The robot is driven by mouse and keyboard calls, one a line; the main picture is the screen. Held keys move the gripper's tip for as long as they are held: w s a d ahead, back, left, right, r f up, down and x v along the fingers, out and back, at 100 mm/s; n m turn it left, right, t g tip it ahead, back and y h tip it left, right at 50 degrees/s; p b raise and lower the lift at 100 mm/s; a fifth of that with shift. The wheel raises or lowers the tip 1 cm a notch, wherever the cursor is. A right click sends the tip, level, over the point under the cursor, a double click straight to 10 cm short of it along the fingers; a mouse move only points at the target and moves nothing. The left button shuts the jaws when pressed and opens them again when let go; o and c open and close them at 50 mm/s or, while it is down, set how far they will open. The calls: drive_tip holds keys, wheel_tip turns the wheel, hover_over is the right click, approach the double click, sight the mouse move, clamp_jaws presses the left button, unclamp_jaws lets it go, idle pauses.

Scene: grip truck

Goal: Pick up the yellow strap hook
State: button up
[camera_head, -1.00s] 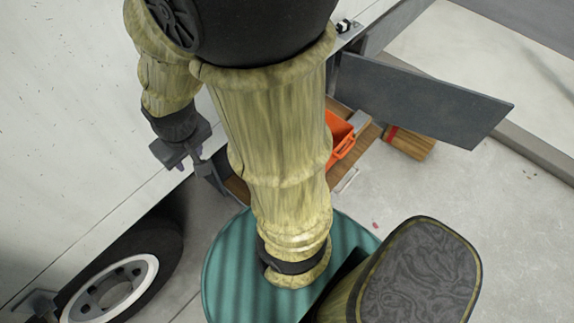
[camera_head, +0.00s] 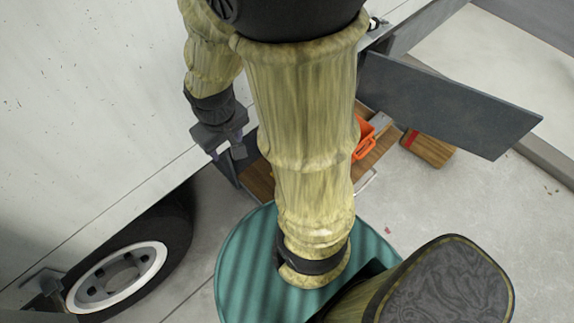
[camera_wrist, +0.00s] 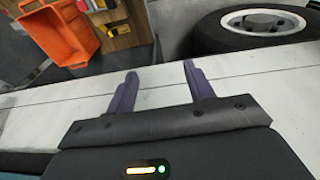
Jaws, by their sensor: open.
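My gripper (camera_head: 228,152) is open and empty beside the truck's white side wall in the head view. Its two purple fingers (camera_wrist: 160,72) are spread apart in the wrist view, with the white panel beyond them. A small yellow item (camera_wrist: 118,29) lies on the wooden deck beside an orange bin (camera_wrist: 62,36), up and left of my fingers and apart from them. It is too small to tell whether it is the strap hook. In the head view my own arm covers much of the deck, and I cannot make out the hook there.
The wooden deck (camera_head: 259,182) shows on both sides of my arm, with the orange bin (camera_head: 366,138) on it. A dark grey panel (camera_head: 450,105) juts out at the right. A truck wheel (camera_head: 120,275) is at the lower left. Bare concrete floor lies to the right.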

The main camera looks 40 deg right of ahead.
drive_tip(key=w+d+f+n+g+h+b, duration=0.1)
drive_tip(key=d+f+n+g+h+b, duration=0.2)
drive_tip(key=f+b, duration=0.8)
drive_tip(key=w+d+f+n+g+h+b, duration=0.15)
drive_tip(key=d+f+n+h+b, duration=0.3)
drive_tip(key=f, duration=1.15)
drive_tip(key=w+d+f+n+t+h+b, duration=0.1)
drive_tip(key=w+f+n+b, duration=0.2)
drive_tip(key=f+b, duration=0.2)
drive_tip(key=w+d+f+n+t+h+b, duration=0.1)
drive_tip(key=w+d+f+n+h+b, duration=0.1)
drive_tip(key=f+b, duration=0.4)
drive_tip(key=w+d+f+n+t+h+b, duration=0.1)
drive_tip(key=f+n+b, duration=0.4)
drive_tip(key=f, duration=0.5)
drive_tip(key=shift+w+d+f+t+h+b, duration=0.15)
drive_tip(key=shift+w+d+t+h, duration=0.2)
drive_tip(key=shift+w, duration=0.35)
drive_tip(key=shift+w+d+f+h+b, duration=0.15)
drive_tip(key=shift+w+h, duration=0.25)
drive_tip(key=shift+w, duration=0.25)
drive_tip(key=shift+r, duration=0.2)
drive_tip(key=b+x, duration=0.3)
drive_tip(key=x, duration=0.8)
drive_tip(key=shift+d+f+b, duration=0.15)
drive_tip(key=shift+b, duration=0.2)
drive_tip(key=shift+d, duration=0.4)
